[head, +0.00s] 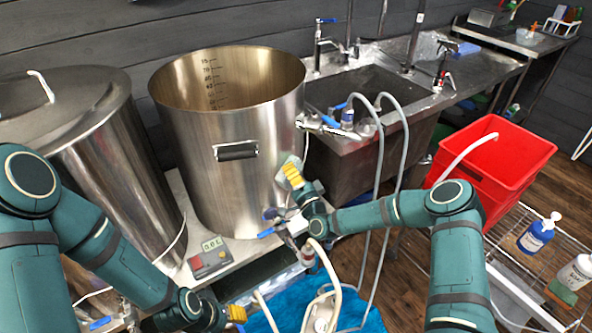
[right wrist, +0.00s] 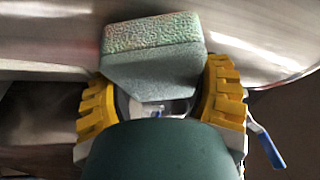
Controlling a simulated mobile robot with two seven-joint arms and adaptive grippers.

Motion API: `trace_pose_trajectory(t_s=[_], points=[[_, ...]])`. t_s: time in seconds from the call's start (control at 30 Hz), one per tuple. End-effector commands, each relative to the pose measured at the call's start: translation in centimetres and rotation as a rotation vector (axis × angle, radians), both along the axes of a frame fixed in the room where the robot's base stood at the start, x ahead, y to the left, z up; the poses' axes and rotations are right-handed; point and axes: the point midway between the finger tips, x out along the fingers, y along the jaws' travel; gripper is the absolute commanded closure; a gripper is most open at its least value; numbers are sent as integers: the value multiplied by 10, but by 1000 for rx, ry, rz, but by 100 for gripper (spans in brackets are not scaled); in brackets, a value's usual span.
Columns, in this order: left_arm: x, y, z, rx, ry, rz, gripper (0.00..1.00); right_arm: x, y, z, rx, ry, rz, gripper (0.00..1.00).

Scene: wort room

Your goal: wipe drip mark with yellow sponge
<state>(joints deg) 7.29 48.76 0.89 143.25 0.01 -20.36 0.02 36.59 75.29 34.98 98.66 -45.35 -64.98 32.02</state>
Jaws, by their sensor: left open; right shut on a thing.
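My right gripper (head: 291,172) is shut on a grey-green sponge (right wrist: 153,66), held between its yellow fingers in the right wrist view. The sponge is not yellow in these pictures. In the head view it shows as a pale block (head: 283,166) at the right side of the open steel pot (head: 215,185). It is at or very near the pot wall; I cannot tell whether it touches. I make out no drip mark; the sponge or gripper may hide it. My left gripper (head: 233,316) is open, low at the bottom, partly hidden by its arm.
A lidded steel vessel (head: 120,150) stands left of the pot. A valve with a blue lever (head: 272,232) sits below my right gripper. Grey hoses (head: 402,150) hang before the sink (head: 365,92). A red bin (head: 490,165) and a wire rack with bottles (head: 538,232) stand right.

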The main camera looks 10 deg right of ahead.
Motion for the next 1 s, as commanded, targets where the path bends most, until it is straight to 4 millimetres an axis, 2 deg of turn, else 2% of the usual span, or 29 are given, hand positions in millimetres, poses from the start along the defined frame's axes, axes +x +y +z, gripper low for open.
trace_pose_trajectory(t_s=[0.37,1.0], points=[[0,0,0,0,0,0,53,-3,1,0,-1,0,-2,67],[0,0,3,0,0,0,53,-42,-36,0,0,0,-3,67]])
